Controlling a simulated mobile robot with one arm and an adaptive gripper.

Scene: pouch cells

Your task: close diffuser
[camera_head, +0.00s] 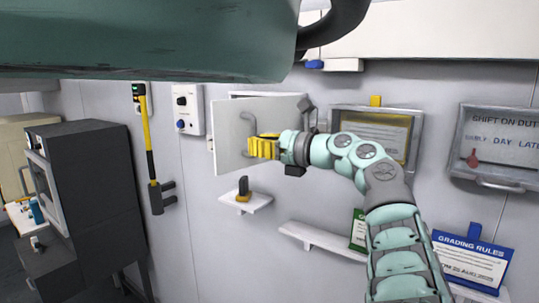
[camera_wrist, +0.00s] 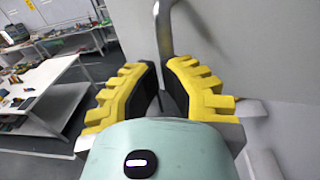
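The diffuser appears to be the wall unit with a white door (camera_head: 229,165) that stands swung open, away from the wall. A grey bar handle (camera_head: 246,122) is on the door's face. My gripper (camera_head: 258,148) has yellow fingers and is at the lower part of this handle. In the wrist view, my gripper (camera_wrist: 160,68) has its fingertips close together around the grey handle (camera_wrist: 163,30), and the door's pale surface (camera_wrist: 270,60) is to the right. My gripper appears shut on the handle. The inside of the unit is mostly hidden behind the door and my arm.
A small shelf (camera_head: 236,198) with a dark and yellow object is below the door. A yellow-handled hammer (camera_head: 151,140) and a white control box (camera_head: 187,110) are on the wall to the left. Framed boards (camera_head: 380,112) are to the right. A dark machine (camera_head: 95,180) stands at left.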

